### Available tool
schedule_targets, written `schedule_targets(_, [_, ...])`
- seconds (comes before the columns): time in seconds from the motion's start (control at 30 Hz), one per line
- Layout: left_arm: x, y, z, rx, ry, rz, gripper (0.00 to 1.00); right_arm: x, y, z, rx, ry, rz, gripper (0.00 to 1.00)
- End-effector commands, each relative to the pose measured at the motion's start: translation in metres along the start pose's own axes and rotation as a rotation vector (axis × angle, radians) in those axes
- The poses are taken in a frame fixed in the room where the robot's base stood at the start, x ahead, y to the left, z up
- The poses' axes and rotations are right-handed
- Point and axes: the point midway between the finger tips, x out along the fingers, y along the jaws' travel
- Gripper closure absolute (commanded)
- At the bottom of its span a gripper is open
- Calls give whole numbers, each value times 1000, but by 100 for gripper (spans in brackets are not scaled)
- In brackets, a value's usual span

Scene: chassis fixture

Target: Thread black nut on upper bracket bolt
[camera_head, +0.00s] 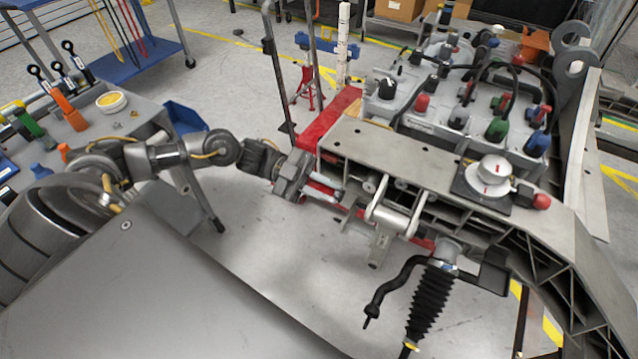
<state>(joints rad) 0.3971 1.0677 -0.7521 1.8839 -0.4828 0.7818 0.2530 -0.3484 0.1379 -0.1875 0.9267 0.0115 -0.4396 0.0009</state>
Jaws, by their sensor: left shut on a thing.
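My left gripper (337,191) is at the left end of the grey chassis beam, its two pale fingers pointing right towards the bracket. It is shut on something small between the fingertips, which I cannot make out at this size. The black nut cannot be told apart here. A light metal bracket (393,217) hangs at the front side of the beam, a short way right of the fingertips. Small round bolt or bushing ends (369,187) show at its top; which one is the upper bracket bolt is unclear. My right gripper is not in view.
The grey chassis beam (390,152) runs behind the bracket, with a red stand (330,122) at its left. A black bellows (430,305) and curved black rod (390,290) hang below. A tool table (140,125) stands at the left. Floor between is clear.

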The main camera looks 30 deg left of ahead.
Motion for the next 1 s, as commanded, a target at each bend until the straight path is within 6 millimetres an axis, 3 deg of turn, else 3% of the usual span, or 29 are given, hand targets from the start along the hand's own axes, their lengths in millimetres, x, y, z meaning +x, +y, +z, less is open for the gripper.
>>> schedule_targets(0.33, [20,0,0,0,2,1,100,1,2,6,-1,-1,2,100])
schedule_targets(1.0, [25,0,0,0,1,0,100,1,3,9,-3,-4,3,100])
